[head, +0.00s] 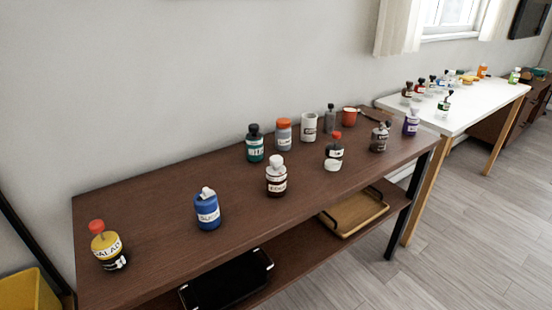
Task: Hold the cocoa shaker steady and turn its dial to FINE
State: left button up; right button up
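A dark brown shaker with a white top (276,180) stands upright near the front middle of the brown table. It is probably the cocoa shaker, but its label is too small to read surely. Its dial and any FINE mark cannot be made out. Neither of my grippers shows in the head view, and nothing is touching the shaker.
On the brown table (150,215), a blue shaker (207,212) and a yellow bottle with a red cap (106,247) stand left. A green bottle (254,147) and several containers stand behind and right. A white table (455,112) adjoins at right. A yellow bin (25,292) stands lower left.

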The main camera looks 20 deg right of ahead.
aim_at(275, 168)
jog(key=z, duration=2.15)
jog(key=i, duration=1.4)
jog(key=u, duration=2.75)
